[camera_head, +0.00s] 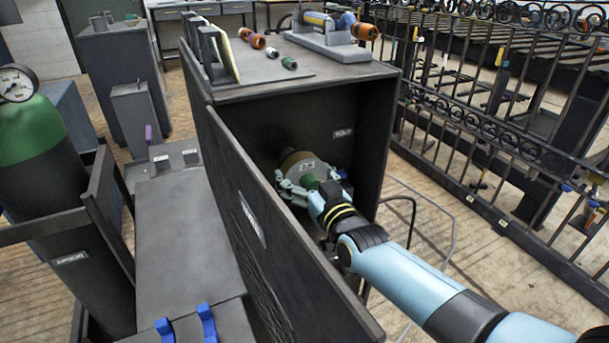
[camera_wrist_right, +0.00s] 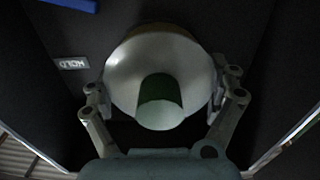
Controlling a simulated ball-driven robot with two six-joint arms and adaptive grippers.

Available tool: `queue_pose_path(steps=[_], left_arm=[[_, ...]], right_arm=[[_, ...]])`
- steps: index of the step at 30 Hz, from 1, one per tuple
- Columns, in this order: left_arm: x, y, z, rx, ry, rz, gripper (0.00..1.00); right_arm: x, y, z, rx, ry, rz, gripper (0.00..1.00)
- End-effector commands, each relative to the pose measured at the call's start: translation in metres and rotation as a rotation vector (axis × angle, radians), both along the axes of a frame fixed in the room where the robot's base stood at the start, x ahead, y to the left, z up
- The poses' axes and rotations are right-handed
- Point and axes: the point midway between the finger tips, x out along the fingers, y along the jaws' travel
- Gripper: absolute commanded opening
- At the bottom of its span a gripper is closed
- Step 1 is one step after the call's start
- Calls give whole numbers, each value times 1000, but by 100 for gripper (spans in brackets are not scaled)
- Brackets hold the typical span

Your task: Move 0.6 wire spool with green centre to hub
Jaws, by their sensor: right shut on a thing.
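The wire spool with the green centre (camera_head: 296,161) is inside the open dark cabinet, its pale flange facing out. In the right wrist view the spool's pale round face (camera_wrist_right: 130,72) and green core (camera_wrist_right: 160,102) fill the middle. My right gripper (camera_head: 312,186) reaches in through the cabinet opening and is shut on the spool, one finger at each side of the flange. In the wrist view the gripper (camera_wrist_right: 163,92) spans it. I cannot pick out the hub. My left gripper is not in view.
The cabinet's open door (camera_head: 275,245) stands just left of my right arm. A label (camera_head: 342,134) is on the inner wall. A grey tool (camera_head: 330,40) and several small orange and green parts lie on top. A gas cylinder (camera_head: 35,150) stands left; an iron fence (camera_head: 500,140) stands right.

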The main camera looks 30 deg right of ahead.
Motion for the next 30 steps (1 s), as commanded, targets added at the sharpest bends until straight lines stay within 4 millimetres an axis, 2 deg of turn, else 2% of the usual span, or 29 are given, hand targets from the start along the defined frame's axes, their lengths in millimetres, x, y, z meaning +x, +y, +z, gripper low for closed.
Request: queue_pose_path(steps=[30], left_arm=[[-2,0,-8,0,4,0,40]], right_arm=[[20,-1,4,-1,-10,0,33]])
